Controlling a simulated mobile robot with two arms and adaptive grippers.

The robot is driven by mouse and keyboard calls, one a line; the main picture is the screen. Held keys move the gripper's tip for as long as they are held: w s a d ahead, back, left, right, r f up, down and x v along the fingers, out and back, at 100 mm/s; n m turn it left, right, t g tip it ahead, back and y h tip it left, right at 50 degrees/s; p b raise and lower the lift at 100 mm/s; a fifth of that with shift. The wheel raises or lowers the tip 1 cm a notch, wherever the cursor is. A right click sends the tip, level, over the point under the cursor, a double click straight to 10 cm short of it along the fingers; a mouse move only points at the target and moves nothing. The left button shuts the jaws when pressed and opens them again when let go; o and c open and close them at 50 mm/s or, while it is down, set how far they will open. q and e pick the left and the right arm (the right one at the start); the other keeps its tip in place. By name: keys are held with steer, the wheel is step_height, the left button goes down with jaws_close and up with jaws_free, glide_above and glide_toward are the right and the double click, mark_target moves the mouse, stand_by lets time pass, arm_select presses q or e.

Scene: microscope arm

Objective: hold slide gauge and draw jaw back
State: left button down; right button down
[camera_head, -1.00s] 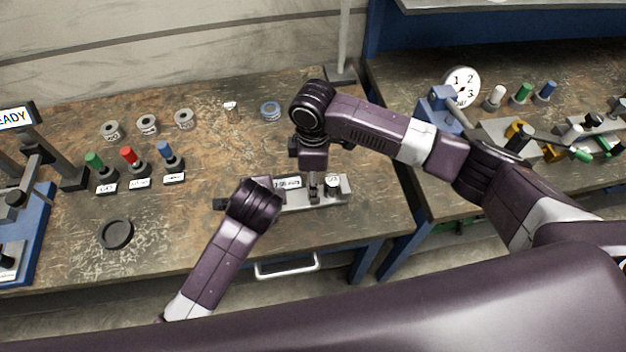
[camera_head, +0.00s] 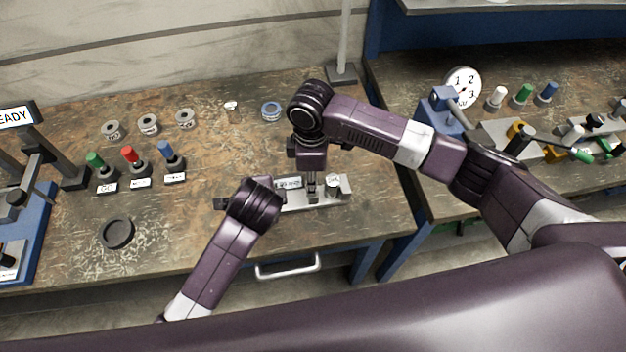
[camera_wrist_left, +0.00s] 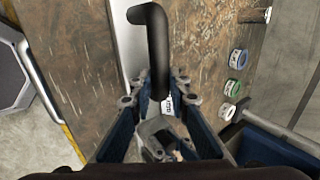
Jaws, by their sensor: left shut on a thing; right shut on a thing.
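The slide gauge (camera_head: 342,189) is a silver bar lying on the brown bench, with a small label or display (camera_head: 289,183) and a round light-topped piece (camera_head: 333,181) near its right end. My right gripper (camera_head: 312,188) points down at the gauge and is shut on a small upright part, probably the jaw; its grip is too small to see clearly. My left gripper (camera_wrist_left: 158,92) is shut on the gauge's left part. In the left wrist view a black bent handle (camera_wrist_left: 155,45) stands between its fingers. In the head view my left wrist hides this grip.
Green, red and blue knobs (camera_head: 130,158) and several metal rings (camera_head: 148,124) stand on the bench to the left, with a black dish (camera_head: 117,233) in front. A blue-framed dial gauge (camera_head: 462,87) is on the right bench. Bare bench lies behind the slide gauge.

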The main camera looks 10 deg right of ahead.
arm_select(q)
steer(key=shift+d+r, duration=0.1)
steer(key=shift+r, duration=0.05)
arm_select(e)
steer(key=c, duration=1.7)
jaws_free()
steer(key=shift+a, duration=0.1)
steer(key=shift+c, duration=0.2)
steer(key=shift+r, duration=0.1)
step_height(320, 180, up, 12)
arm_select(q)
steer(key=c, duration=1.7)
jaws_free()
steer(key=shift+c, duration=0.2)
steer(key=shift+s, duration=0.1)
